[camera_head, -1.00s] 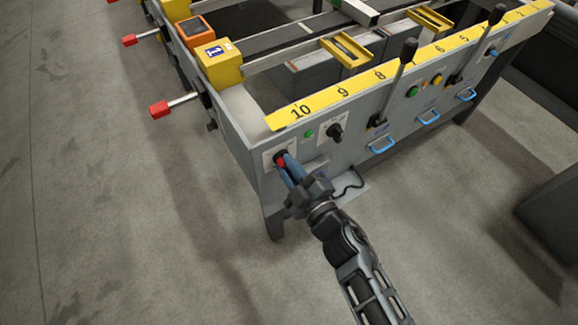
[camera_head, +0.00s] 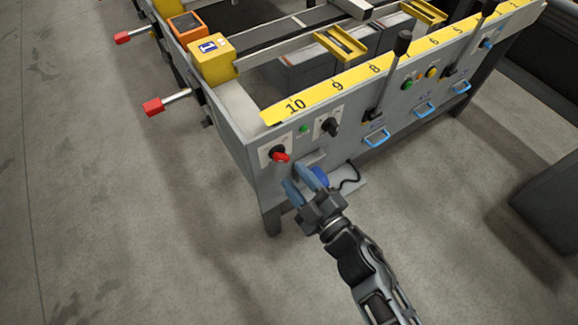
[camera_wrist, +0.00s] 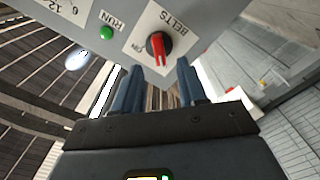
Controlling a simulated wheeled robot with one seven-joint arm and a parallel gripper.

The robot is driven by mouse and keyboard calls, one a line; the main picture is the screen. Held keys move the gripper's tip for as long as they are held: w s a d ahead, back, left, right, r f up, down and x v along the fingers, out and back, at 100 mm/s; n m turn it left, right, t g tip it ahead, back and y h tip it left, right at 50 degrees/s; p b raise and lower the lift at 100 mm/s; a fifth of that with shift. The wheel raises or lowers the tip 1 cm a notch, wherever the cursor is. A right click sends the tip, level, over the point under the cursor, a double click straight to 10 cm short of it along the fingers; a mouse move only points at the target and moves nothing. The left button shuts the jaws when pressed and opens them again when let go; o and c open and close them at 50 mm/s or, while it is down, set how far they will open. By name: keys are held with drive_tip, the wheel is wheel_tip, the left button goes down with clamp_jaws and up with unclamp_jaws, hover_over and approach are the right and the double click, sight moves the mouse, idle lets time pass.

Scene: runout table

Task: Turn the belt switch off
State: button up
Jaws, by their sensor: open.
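The belt switch (camera_head: 281,155) is a red-handled rotary knob on a white plate at the left end of the grey front panel. Its red handle points right and slightly down in the head view. In the wrist view the switch (camera_wrist: 157,47) sits under the word BELTS, with a smaller mark, apparently ON, beside it. My gripper (camera_head: 297,175) has blue fingers and is open and empty. It is just below and right of the switch, apart from it. In the wrist view my fingertips (camera_wrist: 158,64) are spread below the knob, not around it.
A green RUN lamp (camera_head: 304,129) and a black rotary knob (camera_head: 330,126) are to the right of the switch. Black levers (camera_head: 389,75) and blue handles (camera_head: 376,138) stick out farther right. A red-ended rod (camera_head: 154,107) juts out left. The floor in front is clear.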

drive_tip(key=shift+v, duration=1.2)
drive_tip(key=shift+d, duration=0.1)
drive_tip(key=s+d+r+m+h, duration=0.2)
drive_tip(key=s+d+m, duration=0.1)
drive_tip(key=s+d, duration=0.45)
drive_tip(key=s+d+r+m+h, duration=0.2)
drive_tip(key=s+d+m+h, duration=0.15)
drive_tip(key=s+d, duration=0.35)
drive_tip(key=s+d+r+m+h, duration=0.2)
drive_tip(key=s+r+m, duration=0.2)
drive_tip(key=s+r, duration=0.3)
drive_tip(key=s+d+r+m+h, duration=0.2)
drive_tip(key=s+r+m, duration=0.3)
drive_tip(key=s+r, duration=0.2)
drive_tip(key=shift+s+p, duration=0.4)
drive_tip(key=shift+s, duration=0.75)
drive_tip(key=shift+m+h, duration=0.25)
